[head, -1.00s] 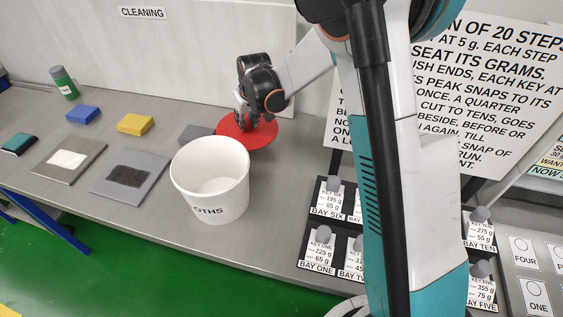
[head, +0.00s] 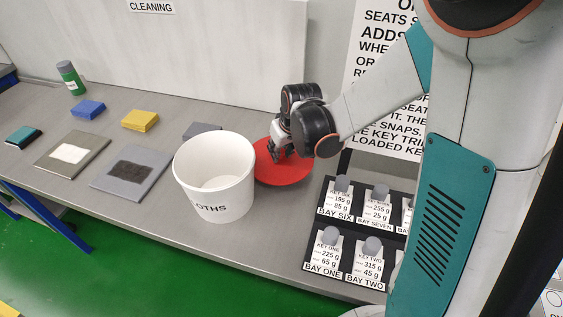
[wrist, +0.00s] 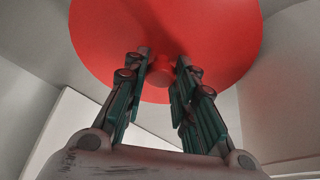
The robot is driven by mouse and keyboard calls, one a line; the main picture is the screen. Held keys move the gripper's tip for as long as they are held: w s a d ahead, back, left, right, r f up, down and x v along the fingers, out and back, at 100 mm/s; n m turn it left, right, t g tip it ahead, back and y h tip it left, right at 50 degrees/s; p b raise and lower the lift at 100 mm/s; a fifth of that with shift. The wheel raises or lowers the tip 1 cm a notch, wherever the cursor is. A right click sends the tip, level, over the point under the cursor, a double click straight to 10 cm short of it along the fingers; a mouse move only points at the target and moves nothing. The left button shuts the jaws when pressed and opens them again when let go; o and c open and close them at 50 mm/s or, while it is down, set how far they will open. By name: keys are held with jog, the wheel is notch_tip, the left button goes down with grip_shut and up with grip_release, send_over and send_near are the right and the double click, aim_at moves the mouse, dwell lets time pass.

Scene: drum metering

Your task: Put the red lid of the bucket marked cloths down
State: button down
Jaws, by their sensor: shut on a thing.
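The red lid (head: 290,172) is a flat round disc to the right of the white bucket (head: 213,190). The bucket stands upright and open on the grey table; its label, partly cut off by the curve, reads "OTHS". My gripper (head: 277,155) is over the lid, with its fingers pointing down to the middle. In the wrist view my gripper (wrist: 160,75) has its fingers on both sides of the red knob at the centre of the lid (wrist: 205,35). The lid looks about level. I cannot tell whether its underside touches the table.
Behind the bucket lies a grey block (head: 203,130). To the left are a yellow sponge (head: 140,120), a blue sponge (head: 88,109), two flat panels and a green bottle (head: 70,78). A black rack of bay weights (head: 350,235) stands close on the right.

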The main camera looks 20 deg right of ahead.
aim_at(282, 160)
notch_tip(282, 160, down, 4)
jog(key=shift+s+b, duration=0.1)
jog(key=shift+b, duration=0.9)
jog(key=shift+s+d, duration=0.1)
jog(key=shift+f, duration=0.15)
jog(key=c, duration=1.3)
grip_release()
